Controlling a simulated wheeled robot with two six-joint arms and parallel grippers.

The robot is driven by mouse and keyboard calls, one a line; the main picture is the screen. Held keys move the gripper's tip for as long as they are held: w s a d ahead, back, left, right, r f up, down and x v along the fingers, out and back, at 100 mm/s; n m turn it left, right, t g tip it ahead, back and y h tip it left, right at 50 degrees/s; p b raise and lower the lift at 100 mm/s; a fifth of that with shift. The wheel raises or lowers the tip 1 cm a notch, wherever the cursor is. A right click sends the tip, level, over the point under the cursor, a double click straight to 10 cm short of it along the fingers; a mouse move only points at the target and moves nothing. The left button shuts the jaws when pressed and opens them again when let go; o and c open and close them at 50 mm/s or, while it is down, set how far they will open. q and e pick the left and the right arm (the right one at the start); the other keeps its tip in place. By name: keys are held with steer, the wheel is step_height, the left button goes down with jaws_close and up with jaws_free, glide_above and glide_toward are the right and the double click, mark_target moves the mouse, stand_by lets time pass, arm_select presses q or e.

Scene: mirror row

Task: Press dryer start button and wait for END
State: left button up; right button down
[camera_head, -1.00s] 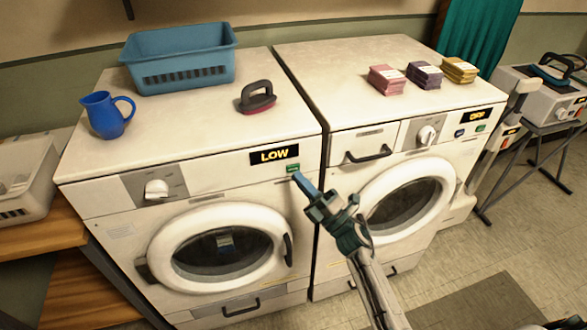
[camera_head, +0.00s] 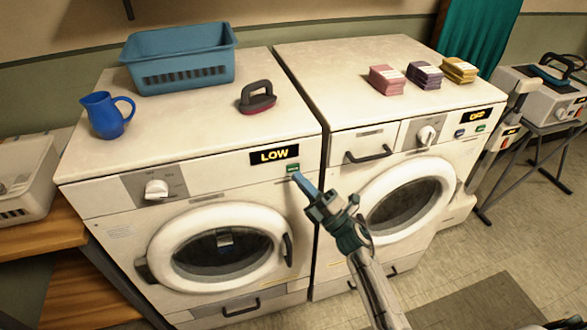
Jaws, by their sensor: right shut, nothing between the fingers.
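The left machine, the dryer (camera_head: 100,228), is white with a round door (camera_head: 222,250) that is closed. Its display (camera_head: 274,155) reads LOW in yellow. A small green start button (camera_head: 292,168) sits just below the display's right end. My right gripper (camera_head: 298,178) is shut and empty, its blue fingertips pointing up at the button. The tips are at or very near the button's lower edge; I cannot tell whether they touch it. Something small and greyish shows behind the door glass. My left gripper is not in view.
A washer (camera_head: 325,240) with an OFF display (camera_head: 476,116) stands right of the dryer. Coloured stacks (camera_head: 424,74) sit on the washer.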

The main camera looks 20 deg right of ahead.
stand_by(0.4)
steer(key=shift+w, duration=0.45)
steer(key=shift+w+b, duration=0.3)
steer(key=shift+b, duration=0.05)
stand_by(0.5)
steer(key=shift+s, duration=0.8)
steer(key=shift+s+p, duration=0.6)
steer(key=shift+s, duration=1.9)
